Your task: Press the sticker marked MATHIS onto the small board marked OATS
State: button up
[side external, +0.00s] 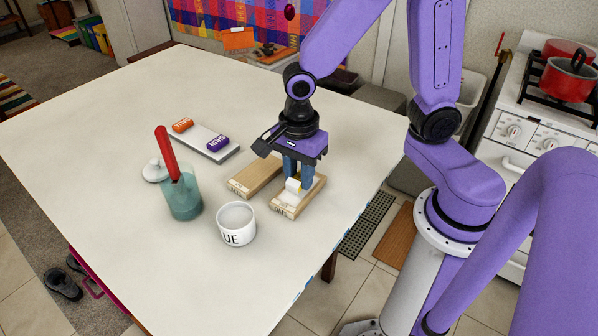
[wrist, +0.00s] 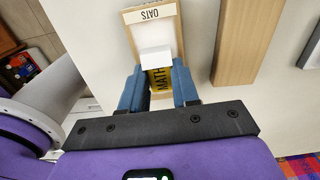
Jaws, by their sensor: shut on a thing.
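My gripper (side external: 297,174) points down over the right-hand wooden board (side external: 314,191), and its blue fingers are shut on a yellow piece. In the wrist view this is the MATHIS sticker (wrist: 159,79), with "MATH" readable and the rest hidden by a finger. A white block (wrist: 155,57) adjoins the sticker's far end; it also shows in the side view (side external: 292,186). The board lies below the fingers in the wrist view (wrist: 134,40), with a label reading OATS at its far end. I cannot tell whether the sticker touches the board.
A second wooden board (side external: 255,177) lies just left of the OATS board. A white cup (side external: 237,225) marked "UE" and a teal jar (side external: 183,197) with a red-handled tool stand further left. A white tray (side external: 218,155) holds an orange and a purple piece. The table's left side is clear.

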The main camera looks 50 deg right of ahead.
jog(key=shift+f, duration=0.5)
dwell(0.7)
jog(key=o, duration=1.1)
jog(key=shift+r, duration=3)
